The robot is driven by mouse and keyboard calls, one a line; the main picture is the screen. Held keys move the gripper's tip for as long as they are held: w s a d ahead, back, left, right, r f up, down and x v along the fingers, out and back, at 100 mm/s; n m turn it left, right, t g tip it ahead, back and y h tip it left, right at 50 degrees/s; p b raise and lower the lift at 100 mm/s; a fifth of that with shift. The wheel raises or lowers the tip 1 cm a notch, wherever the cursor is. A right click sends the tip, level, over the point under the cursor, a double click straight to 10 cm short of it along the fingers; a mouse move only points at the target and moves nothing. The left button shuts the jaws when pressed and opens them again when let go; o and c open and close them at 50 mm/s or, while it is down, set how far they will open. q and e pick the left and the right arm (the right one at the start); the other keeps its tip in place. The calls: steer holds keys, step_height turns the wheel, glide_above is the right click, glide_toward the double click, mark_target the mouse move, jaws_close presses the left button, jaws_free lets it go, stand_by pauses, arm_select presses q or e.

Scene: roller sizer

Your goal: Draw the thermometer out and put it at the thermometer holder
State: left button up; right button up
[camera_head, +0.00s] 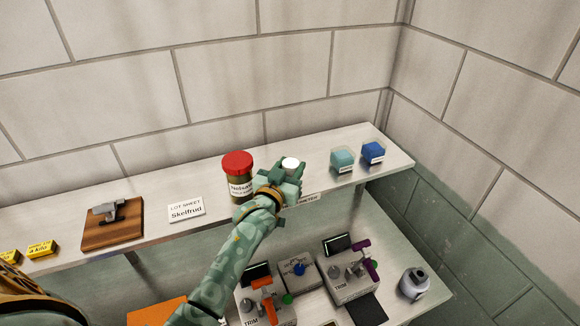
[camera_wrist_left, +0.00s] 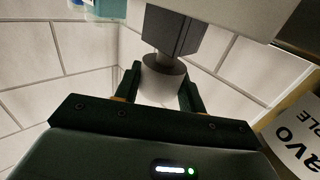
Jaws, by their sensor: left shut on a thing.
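My left gripper (camera_head: 288,174) is at the upper shelf, just right of the red-lidded jar. It is shut on a pale round-topped thing (camera_head: 290,163), seemingly the thermometer's head. In the left wrist view the gripper (camera_wrist_left: 158,92) has its fingers on both sides of this pale cylinder (camera_wrist_left: 162,82), which has a grey collar. A dark grey block (camera_wrist_left: 174,30) adjoins the collar; I cannot tell whether it is the holder. A shelf-edge label ending in "METER" (camera_head: 308,198) is partly hidden by the gripper. The thermometer's lower part is hidden in the head view. My right gripper is out of view.
The red-lidded jar (camera_head: 238,170) stands close on the left. A teal cube (camera_head: 342,159) and a blue cube (camera_head: 373,151) stand to the right. A lot sheet card (camera_head: 186,210) and wooden board (camera_head: 112,226) are further left. Trim devices (camera_head: 352,280) and a grey bottle (camera_head: 414,282) are below.

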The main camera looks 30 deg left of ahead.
arm_select(q)
steer(key=shift+f+b, duration=0.4)
steer(key=shift+f, duration=0.4)
steer(key=o, duration=1.1)
steer(key=shift+r, duration=0.1)
steer(key=shift+c, duration=0.2)
steer(key=shift+s, duration=0.1)
steer(key=s+b, duration=0.1)
steer(key=s, duration=1.5)
steer(key=shift+d, duration=0.45)
steer(key=shift+s, duration=0.1)
